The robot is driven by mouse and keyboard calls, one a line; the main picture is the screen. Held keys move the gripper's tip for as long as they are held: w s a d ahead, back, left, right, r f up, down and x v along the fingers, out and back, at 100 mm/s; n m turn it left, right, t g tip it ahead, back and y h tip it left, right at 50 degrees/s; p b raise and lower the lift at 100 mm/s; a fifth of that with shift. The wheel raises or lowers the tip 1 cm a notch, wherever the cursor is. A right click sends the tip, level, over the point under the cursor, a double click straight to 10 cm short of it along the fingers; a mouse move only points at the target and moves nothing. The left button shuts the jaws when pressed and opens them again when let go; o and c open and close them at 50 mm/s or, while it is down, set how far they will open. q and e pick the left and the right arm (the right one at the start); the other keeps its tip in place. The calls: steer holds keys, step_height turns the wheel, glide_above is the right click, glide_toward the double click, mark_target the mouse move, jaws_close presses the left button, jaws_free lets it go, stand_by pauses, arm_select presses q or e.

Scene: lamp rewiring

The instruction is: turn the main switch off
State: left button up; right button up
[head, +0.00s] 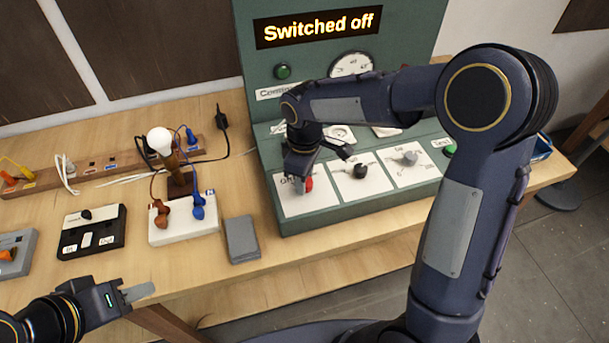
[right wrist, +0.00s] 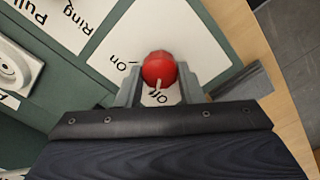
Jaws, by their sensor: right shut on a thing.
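The main switch is a red knob (head: 309,184) on a white plate at the left of the green console's sloping panel. In the right wrist view, the red knob (right wrist: 159,67) sits between the fingers of my right gripper (right wrist: 160,88), which is shut on it. The knob's pale pointer mark faces the "Off" label; "On" shows on the other side. My right gripper also shows in the head view (head: 298,178), partly covering the plate. A lit display (head: 318,27) reads "Switched off". My left gripper (head: 139,293) is low at the left, away from the console; its opening is unclear.
A black knob (head: 360,171) and a grey knob (head: 409,158) sit to the right of the red knob. A bulb (head: 159,140) on a stand, a white socket block (head: 183,230), a grey box (head: 241,240) and a black box (head: 92,238) stand left of the console.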

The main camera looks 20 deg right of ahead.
steer(key=shift+n, duration=0.6)
steer(key=o, duration=1)
steer(key=shift+c, duration=0.2)
step_height(320, 180, up, 8)
steer(key=shift+f, duration=0.1)
